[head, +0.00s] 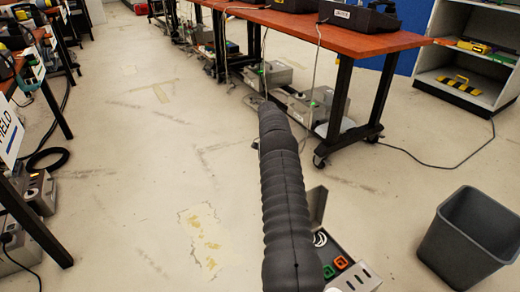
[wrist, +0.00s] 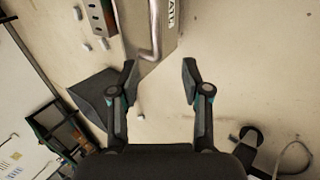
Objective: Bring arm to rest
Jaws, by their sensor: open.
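My gripper (wrist: 158,80) shows in the wrist view with its two dark fingers spread apart and nothing between them. Pale floor lies behind the gap. A grey metal case (wrist: 168,28) with lettering and a bent silver handle is beyond the fingertips, and I cannot tell how far away it is. In the head view my ribbed dark arm stretches forward from the bottom middle over the floor. Its far end is foreshortened, and the fingers cannot be made out there.
A red-topped wheeled table (head: 330,35) with dark equipment stands ahead. A dark bin (head: 468,240) is at lower right; an open toolbox (head: 350,262) sits beside my arm. Shelves (head: 475,75) stand at right, benches at left. A cable (head: 440,163) crosses the floor. Left-centre floor is clear.

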